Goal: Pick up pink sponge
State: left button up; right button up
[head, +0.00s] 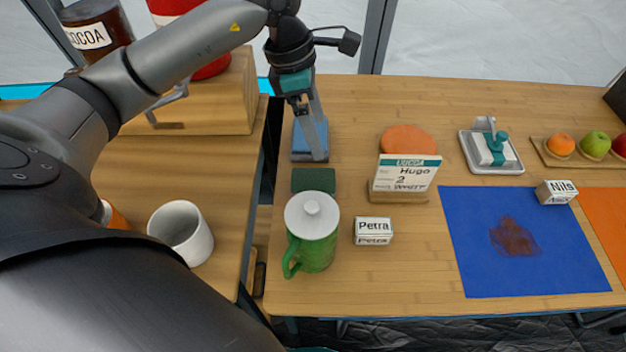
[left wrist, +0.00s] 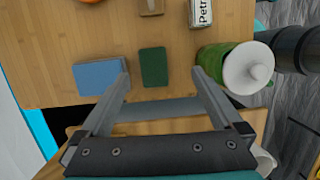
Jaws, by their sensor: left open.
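I see no clearly pink sponge. A flat, rounded salmon-orange pad (head: 407,139) lies behind the Hugo card; I cannot tell if it is a sponge. A blue sponge-like block (head: 301,148) and a dark green one (head: 314,180) lie near the table's left edge; the left wrist view also shows the blue block (left wrist: 98,76) and the green block (left wrist: 153,67). My left gripper (head: 314,150) is open and empty above them. In the left wrist view my left gripper (left wrist: 161,80) has the green block between its fingertips in the picture, with the blue one beside the left finger. My right gripper is not in view.
A green mug with white lid (head: 312,229) stands in front of the green block.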

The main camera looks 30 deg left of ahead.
pick_arm(q)
jog(key=a+y, duration=0.1)
jog(key=a, duration=0.2)
jog(key=b, duration=0.3)
send_over(313, 179)
jog(key=f, duration=0.9)
jog(key=shift+s+a, duration=0.1)
jog(key=shift+a, duration=0.3)
jog(key=shift+s+d+f+b, duration=0.1)
jog(key=shift+f+b, duration=0.15)
jog(key=shift+f, duration=0.55)
jog(key=shift+w+d+f+b, duration=0.1)
jog(key=shift+f+b, duration=0.15)
jog(key=shift+f, duration=0.55)
jog(key=shift+s+d+f+b, duration=0.1)
jog(key=shift+f+b, duration=0.15)
jog(key=shift+f, duration=1.2)
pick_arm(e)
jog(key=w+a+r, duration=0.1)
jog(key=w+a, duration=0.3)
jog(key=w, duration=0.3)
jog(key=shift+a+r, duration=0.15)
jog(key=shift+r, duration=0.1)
pick_arm(q)
jog(key=c, duration=1.2)
jog(key=shift+o, duration=0.2)
jog(key=shift+r, duration=0.1)
